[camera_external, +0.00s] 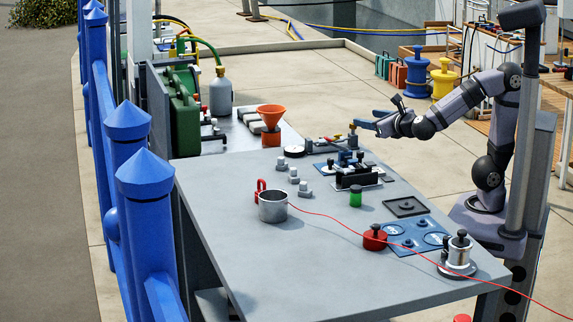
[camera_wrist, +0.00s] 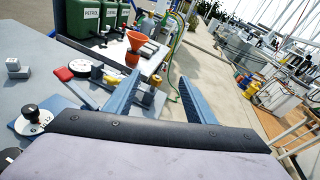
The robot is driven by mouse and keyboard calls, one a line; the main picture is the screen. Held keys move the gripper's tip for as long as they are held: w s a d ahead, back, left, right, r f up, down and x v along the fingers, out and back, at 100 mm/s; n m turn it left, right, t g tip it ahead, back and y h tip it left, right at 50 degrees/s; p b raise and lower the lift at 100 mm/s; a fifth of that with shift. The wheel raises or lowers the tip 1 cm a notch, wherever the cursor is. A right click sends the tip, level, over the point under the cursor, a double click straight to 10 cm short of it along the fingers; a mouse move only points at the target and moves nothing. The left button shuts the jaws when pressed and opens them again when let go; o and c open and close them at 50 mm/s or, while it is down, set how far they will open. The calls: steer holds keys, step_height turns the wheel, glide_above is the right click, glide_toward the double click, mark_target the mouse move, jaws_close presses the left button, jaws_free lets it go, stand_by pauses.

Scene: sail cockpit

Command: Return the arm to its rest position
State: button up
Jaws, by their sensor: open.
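My gripper (camera_external: 366,125) hangs in the air over the right back edge of the grey table, with its blue fingers pointing left. In the wrist view my gripper (camera_wrist: 163,90) shows two blue fingers spread well apart, with nothing between them. My arm stands at the table's right side, bent at the elbow, with its forearm reaching left. The gripper is apart from everything on the table.
Blue posts (camera_external: 147,205) stand left.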

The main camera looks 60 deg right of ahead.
steer(key=s+d+f+m+g+y+p, duration=0.1)
steer(key=s+d+f+m+g, duration=0.2)
steer(key=s+f+m+g, duration=0.35)
steer(key=s+d+f+m+g+y+p, duration=0.1)
steer(key=s+d+f+m+g, duration=0.3)
steer(key=f+m, duration=0.45)
steer(key=s+a+f+m+g+y, duration=0.3)
steer(key=s+a+f+m+y, duration=0.4)
steer(key=m, duration=0.9)
step_height(320, 180, up, 18)
steer(key=a+m+p, duration=0.1)
steer(key=p, duration=1.8)
steer(key=shift+a+p, duration=0.3)
steer(key=shift+a, duration=0.1)
steer(key=shift+w, duration=0.1)
